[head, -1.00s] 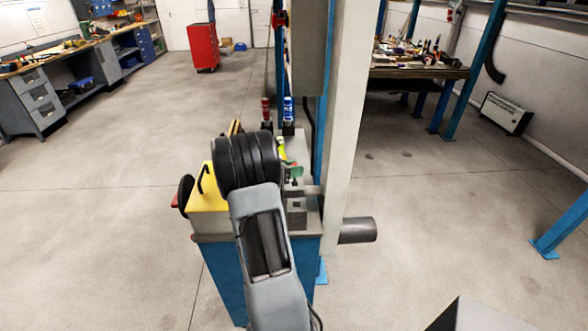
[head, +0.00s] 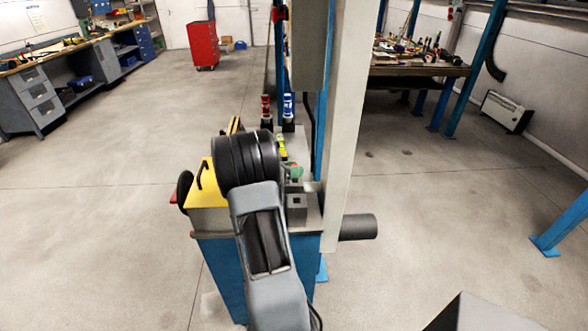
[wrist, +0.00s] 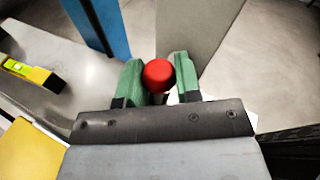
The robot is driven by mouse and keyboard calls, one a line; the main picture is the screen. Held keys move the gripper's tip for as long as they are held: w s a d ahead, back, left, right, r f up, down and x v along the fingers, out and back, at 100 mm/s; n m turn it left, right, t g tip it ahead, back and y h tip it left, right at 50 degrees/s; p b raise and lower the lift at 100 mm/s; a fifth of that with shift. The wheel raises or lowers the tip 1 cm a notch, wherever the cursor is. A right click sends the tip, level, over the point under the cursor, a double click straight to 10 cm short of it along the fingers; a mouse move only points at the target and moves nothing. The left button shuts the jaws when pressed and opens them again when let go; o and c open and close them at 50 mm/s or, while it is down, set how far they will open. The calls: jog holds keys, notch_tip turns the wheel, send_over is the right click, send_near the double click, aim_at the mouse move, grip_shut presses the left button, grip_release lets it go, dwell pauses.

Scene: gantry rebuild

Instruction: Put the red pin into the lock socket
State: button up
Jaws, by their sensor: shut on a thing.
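In the wrist view the round head of the red pin (wrist: 158,75) sits between the two green fingers of my gripper (wrist: 157,86), which are shut on it. The pin's lower part is hidden. In the head view my arm covers most of the gripper. A bit of green finger (head: 295,170) shows above the right side of the workstation top, close to a grey block (head: 297,198). I cannot tell whether this block is the lock socket, and I cannot make out the socket in either view.
The blue workstation (head: 222,275) carries a yellow housing (head: 199,180) at left. Red (head: 265,107) and blue (head: 288,106) upright items stand at its back. A pale column (head: 346,130) rises close on the right. A yellow level (wrist: 28,72) lies left in the wrist view. Open floor surrounds the station.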

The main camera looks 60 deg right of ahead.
jog(key=o, duration=1.1)
jog(key=shift+c, duration=0.2)
jog(key=shift+o, duration=0.5)
jog(key=o, duration=0.5)
jog(key=shift+r, duration=0.1)
jog(key=shift+r+p, duration=3.2)
jog(key=shift+r, duration=0.75)
